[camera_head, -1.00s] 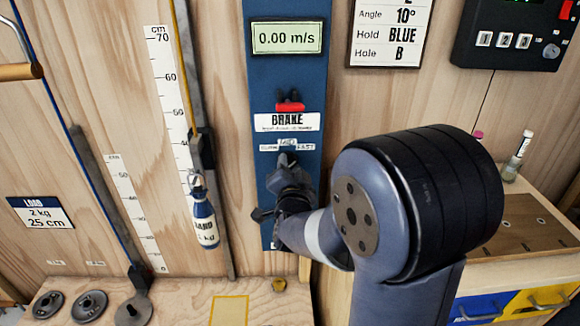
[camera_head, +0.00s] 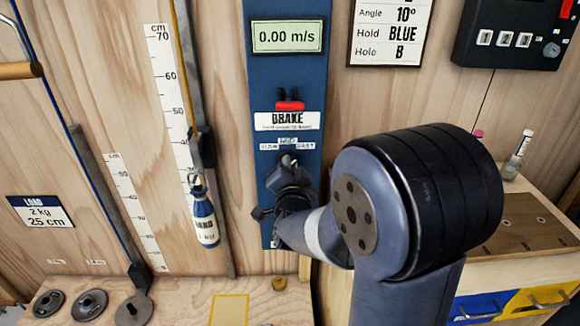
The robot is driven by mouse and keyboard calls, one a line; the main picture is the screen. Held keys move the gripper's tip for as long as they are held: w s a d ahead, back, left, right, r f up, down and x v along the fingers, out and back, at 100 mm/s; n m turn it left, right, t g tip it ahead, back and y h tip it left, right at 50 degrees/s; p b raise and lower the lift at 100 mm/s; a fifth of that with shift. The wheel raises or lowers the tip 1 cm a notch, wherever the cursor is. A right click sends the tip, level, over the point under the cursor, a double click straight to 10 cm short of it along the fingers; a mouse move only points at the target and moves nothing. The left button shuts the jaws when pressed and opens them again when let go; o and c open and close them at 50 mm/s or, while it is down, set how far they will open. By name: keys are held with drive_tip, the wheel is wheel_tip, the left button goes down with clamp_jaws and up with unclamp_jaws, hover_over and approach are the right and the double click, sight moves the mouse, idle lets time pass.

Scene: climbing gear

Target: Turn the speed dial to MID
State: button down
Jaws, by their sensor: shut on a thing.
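The blue control panel (camera_head: 262,90) stands upright on the wooden wall, with a display (camera_head: 287,37) reading 0.00 m/s at its top. A red brake switch (camera_head: 290,106) sits above the BRAKE label (camera_head: 288,121). The speed scale label (camera_head: 287,144) shows small words with FAST at its right; the middle word is too small to read surely. My gripper (camera_head: 289,172) is at the panel just below this scale, shut on the speed dial. The dial is almost wholly hidden behind my gripper, so its pointing cannot be told.
A sand bottle (camera_head: 205,218) hangs left of the panel beside a centimetre scale (camera_head: 173,100). Several weight discs (camera_head: 90,305) lie on the wooden ledge at lower left. A bench with blue and yellow drawers (camera_head: 480,308) stands at right, close to my arm.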

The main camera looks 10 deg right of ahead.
drive_tip(key=shift+n, duration=0.3)
drive_tip(key=shift+a+n+b, duration=0.2)
drive_tip(key=shift+n+b, duration=0.75)
drive_tip(key=shift+n, duration=3.05)
drive_tip(key=c, duration=1.5)
unclamp_jaws()
drive_tip(key=shift+r, duration=0.1)
drive_tip(key=shift+o, duration=0.2)
